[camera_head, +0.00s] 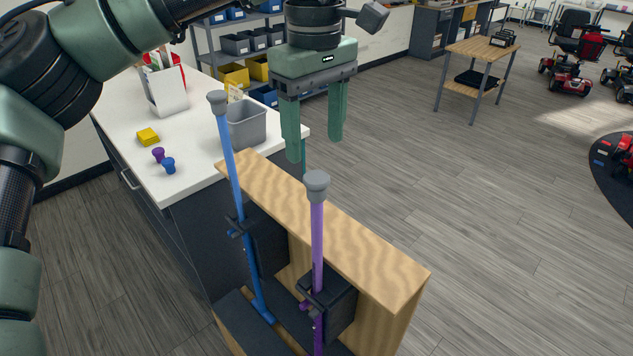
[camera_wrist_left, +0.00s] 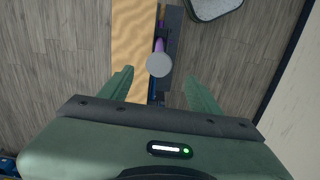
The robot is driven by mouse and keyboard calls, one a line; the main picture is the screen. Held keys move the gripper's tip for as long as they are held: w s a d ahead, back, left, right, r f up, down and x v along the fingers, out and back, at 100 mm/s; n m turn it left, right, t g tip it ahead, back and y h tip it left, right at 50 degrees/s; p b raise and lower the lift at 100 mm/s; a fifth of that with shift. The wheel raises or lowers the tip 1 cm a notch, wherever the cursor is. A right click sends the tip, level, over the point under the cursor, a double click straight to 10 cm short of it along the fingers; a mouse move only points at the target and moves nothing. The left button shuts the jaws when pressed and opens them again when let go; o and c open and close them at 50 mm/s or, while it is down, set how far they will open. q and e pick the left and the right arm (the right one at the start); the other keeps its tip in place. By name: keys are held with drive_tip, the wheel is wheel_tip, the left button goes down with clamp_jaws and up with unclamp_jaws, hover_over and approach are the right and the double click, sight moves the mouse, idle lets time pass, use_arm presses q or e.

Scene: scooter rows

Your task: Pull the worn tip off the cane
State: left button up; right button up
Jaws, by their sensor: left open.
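Two canes stand upright, tip end up, clamped to a wooden-topped stand (camera_head: 350,236). The purple cane (camera_head: 317,240) carries a grey worn tip (camera_head: 316,183); the blue cane (camera_head: 232,165) also carries a grey tip (camera_head: 217,99). My left gripper (camera_head: 315,150) is open and empty, fingers pointing down, above and behind the purple cane's tip in the head view. In the left wrist view, a grey round tip (camera_wrist_left: 159,64) on a purple shaft appears between the open fingertips (camera_wrist_left: 160,76); no contact is visible. My right gripper is out of view.
A white-topped counter (camera_head: 190,180) behind the stand holds a grey bin (camera_head: 247,127), a yellow block (camera_head: 148,137), and small purple (camera_head: 158,155) and blue (camera_head: 168,165) pieces. Shelving stands behind. Open floor (camera_head: 490,230) lies to the right.

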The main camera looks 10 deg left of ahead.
sight(316, 177)
use_arm(q)
drive_tip(key=shift+f, duration=0.15)
drive_tip(key=shift+w+f+b, duration=0.15)
drive_tip(key=shift+f+b, duration=0.45)
wheel_tip(316, 177, down, 6)
drive_tip(key=b, duration=0.5)
drive_tip(key=shift+d+f, duration=0.1)
drive_tip(key=shift+f, duration=0.15)
drive_tip(key=shift+f+b, duration=0.4)
drive_tip(key=shift+f, duration=0.2)
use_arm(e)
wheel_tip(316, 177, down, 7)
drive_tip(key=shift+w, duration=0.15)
use_arm(q)
drive_tip(key=shift+p, duration=0.3)
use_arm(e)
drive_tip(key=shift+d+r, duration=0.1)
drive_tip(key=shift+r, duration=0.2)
